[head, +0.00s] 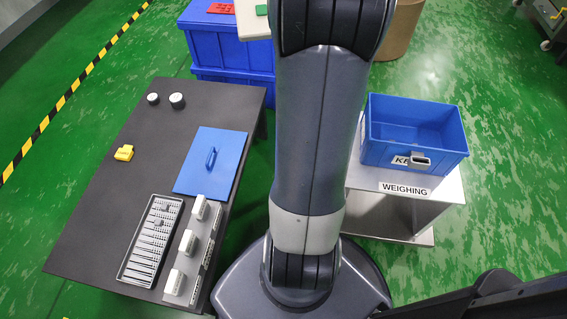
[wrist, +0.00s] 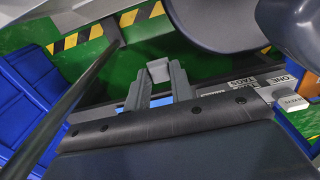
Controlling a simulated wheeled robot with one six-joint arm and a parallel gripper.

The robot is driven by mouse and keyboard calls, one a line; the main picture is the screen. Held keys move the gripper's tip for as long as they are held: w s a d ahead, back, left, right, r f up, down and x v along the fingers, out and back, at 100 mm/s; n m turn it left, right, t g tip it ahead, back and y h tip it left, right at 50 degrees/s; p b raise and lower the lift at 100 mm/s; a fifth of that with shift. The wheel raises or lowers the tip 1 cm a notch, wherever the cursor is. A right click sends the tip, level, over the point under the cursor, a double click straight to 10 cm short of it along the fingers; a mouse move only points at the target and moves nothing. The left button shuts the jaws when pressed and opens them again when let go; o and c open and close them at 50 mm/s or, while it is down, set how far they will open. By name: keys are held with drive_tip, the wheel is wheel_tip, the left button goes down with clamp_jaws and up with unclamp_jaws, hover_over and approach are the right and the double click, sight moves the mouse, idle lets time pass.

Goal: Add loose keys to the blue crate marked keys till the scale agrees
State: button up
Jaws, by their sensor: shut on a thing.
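The blue crate (head: 414,112) sits on the weighing stand at right in the head view. Its front label begins "KE"; a small grey framed piece (head: 421,159) covers the rest. The part of its inside that shows looks empty; the floor near the front wall is hidden. In the wrist view my gripper (wrist: 158,84) is shut on a small light-grey piece (wrist: 158,69) at its tips; I cannot tell whether it is a key. The gripper does not show in the head view. A grey slotted tray (head: 127,275) with small pieces lies on the black table.
The black table (head: 100,215) also bears white holders (head: 187,242), a blue lid (head: 225,150), a yellow piece (head: 124,153) and two round weights (head: 177,101). The weighing stand (head: 455,188) is at right. Blue crates (head: 245,55) stand behind. My arm blocks the middle.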

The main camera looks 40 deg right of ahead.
drive_tip(key=s+d+r+p, duration=0.1)
drive_tip(key=s+d+p, duration=0.2)
drive_tip(key=s+d, duration=0.4)
drive_tip(key=s+d+r+p, duration=0.2)
drive_tip(key=s+d, duration=0.5)
drive_tip(key=d, duration=1.3)
drive_tip(key=s+d+r+p, duration=0.2)
drive_tip(key=s+d+p, duration=0.2)
drive_tip(key=s+d, duration=0.4)
drive_tip(key=d, duration=0.6)
drive_tip(key=shift+r, duration=0.15)
drive_tip(key=shift+f+b, duration=4.1)
drive_tip(key=shift+f, duration=2.55)
drive_tip(key=shift+f+b, duration=0.65)
drive_tip(key=shift+f, duration=0.35)
